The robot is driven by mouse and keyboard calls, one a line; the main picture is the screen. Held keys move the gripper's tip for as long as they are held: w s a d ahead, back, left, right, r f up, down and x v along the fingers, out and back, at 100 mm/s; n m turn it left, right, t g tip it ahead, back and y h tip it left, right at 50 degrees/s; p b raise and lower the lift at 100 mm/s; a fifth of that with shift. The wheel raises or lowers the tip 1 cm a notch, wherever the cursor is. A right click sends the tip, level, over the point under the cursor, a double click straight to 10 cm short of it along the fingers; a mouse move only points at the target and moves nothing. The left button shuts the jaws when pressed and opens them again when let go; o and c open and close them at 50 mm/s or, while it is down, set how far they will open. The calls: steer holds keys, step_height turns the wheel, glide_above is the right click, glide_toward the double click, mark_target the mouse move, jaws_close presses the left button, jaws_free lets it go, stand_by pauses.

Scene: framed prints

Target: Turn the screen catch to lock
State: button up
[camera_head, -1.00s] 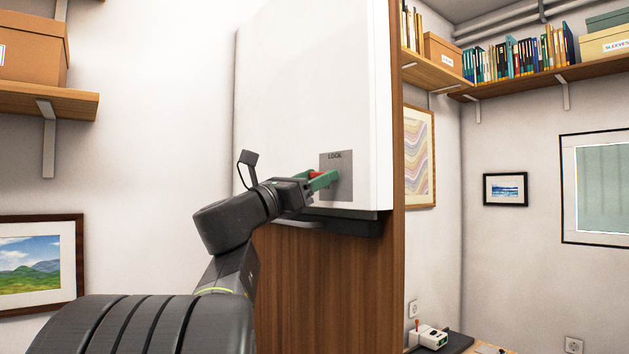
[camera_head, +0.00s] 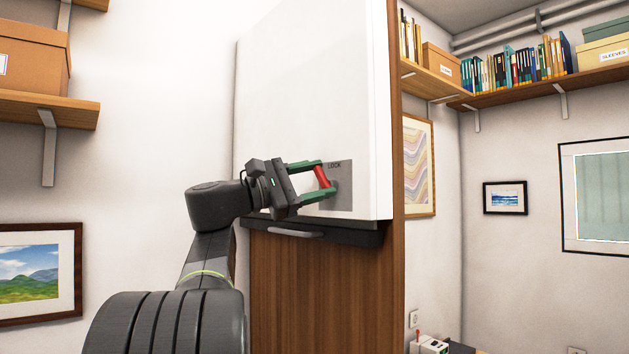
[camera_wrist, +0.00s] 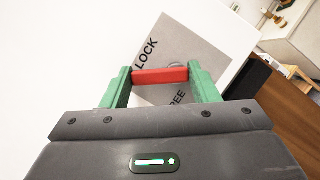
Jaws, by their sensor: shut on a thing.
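The catch is a red bar (camera_head: 321,176) on a grey plate (camera_head: 343,194) near the lower corner of a white screen panel (camera_head: 310,80). In the wrist view the red bar (camera_wrist: 160,77) spans between the green fingers of my gripper (camera_wrist: 160,73), which is shut on it. The plate (camera_wrist: 190,45) shows slanted there, with LOCK at upper left and a partly hidden FREE at lower right. In the head view the bar is steep and slightly tilted, below the LOCK label. My gripper (camera_head: 323,178) reaches it from the left, one finger above the other.
A dark ledge with a grey handle (camera_head: 295,232) sits under the panel, close below my gripper. A wood panel (camera_head: 310,295) stands beneath. Shelves with boxes (camera_head: 35,65) and framed prints (camera_head: 40,275) are on the walls, clear of my arm.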

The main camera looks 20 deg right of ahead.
steer(key=m, duration=0.2)
steer(key=m+g+y+p, duration=0.1)
steer(key=m, duration=0.1)
steer(key=shift+s+d+r, duration=0.1)
steer(key=shift+s+r, duration=0.1)
steer(key=shift+r, duration=0.05)
steer(key=shift+s+d+m+y+p, duration=0.15)
steer(key=shift+m+y+p, duration=0.2)
steer(key=shift+m, duration=0.55)
steer(key=shift+s+a+m+y+p, duration=0.15)
steer(key=shift+m+y, duration=0.3)
steer(key=shift+m, duration=0.45)
steer(key=shift+d, duration=0.1)
steer(key=o, duration=1)
steer(key=a, duration=0.4)
steer(key=a+b, duration=0.1)
steer(key=a, duration=0.9)
steer(key=shift+w, duration=0.4)
steer(key=shift+d, duration=0.1)
